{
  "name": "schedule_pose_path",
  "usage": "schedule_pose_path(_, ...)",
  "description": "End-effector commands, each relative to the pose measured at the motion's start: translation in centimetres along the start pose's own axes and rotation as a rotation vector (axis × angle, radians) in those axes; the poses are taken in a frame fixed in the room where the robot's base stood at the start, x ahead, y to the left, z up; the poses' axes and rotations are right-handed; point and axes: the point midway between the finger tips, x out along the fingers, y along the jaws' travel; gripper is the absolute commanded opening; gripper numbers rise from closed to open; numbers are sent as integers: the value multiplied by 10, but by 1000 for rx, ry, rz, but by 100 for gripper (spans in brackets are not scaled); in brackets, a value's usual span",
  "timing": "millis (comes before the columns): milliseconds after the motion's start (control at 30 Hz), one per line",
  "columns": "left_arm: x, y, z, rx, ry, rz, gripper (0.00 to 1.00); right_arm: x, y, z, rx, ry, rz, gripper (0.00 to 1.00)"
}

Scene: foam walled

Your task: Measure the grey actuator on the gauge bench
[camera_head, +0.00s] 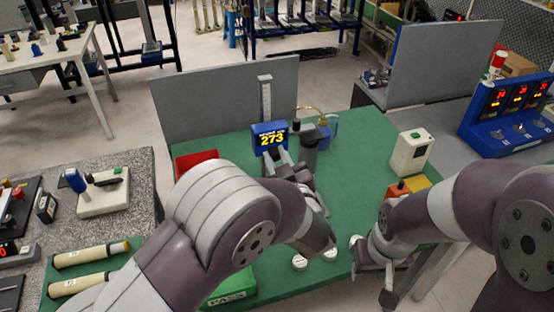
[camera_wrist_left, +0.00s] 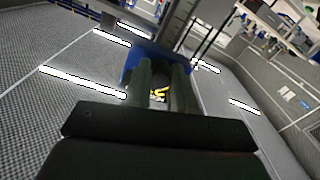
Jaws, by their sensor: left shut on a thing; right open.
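My left gripper (camera_head: 297,165) is over the middle of the green bench (camera_head: 355,180), beside the blue readout. In the left wrist view, my left gripper's fingers (camera_wrist_left: 164,82) close around a dark thing whose outline is hard to tell. The blue gauge readout (camera_head: 270,138) shows 273 in yellow, with a grey vertical scale (camera_head: 265,98) behind it. I cannot tell whether the actuator touches the gauge. My right gripper (camera_head: 373,270) is open and empty near the front edge.
A red tray (camera_head: 196,160) is at the left and a green PASS tray (camera_head: 231,290) at the front. Small white discs (camera_head: 299,262) lie near the front. Grey panels (camera_head: 215,100) wall the back.

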Motion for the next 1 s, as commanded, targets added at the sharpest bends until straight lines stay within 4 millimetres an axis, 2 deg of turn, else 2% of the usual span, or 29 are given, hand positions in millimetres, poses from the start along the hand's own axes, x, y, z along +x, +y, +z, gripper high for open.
schedule_pose_path(67, 0, 1, -2, -2, 3, 0, 3, 0, 0, 0, 0, 0, 0, 43)
schedule_pose_path(100, 0, 1, -2, -2, 4, 0, 31, 0, 0, 0, 0, 0, 0, 43)
schedule_pose_path(167, 0, 1, -2, -2, 4, 0, 50, 0, 0, 0, 0, 0, 0, 43)
schedule_pose_path(467, -1, 0, -1, -1, 2, 1, 50, 0, 0, 0, 0, 0, 0, 43)
schedule_pose_path(567, -9, 1, 0, -2, 2, 3, 50, 3, 0, 0, 0, 0, 0, 43)
schedule_pose_path(667, -26, 1, 2, -2, 1, 5, 50, 10, 0, 1, 0, 0, 0, 43)
schedule_pose_path(900, -91, 1, 3, -2, 2, 7, 50, 26, 0, 3, 0, 0, 0, 43)
schedule_pose_path(1000, -111, 1, 1, -4, 2, 6, 50, 30, 0, 4, 0, 0, 0, 43)
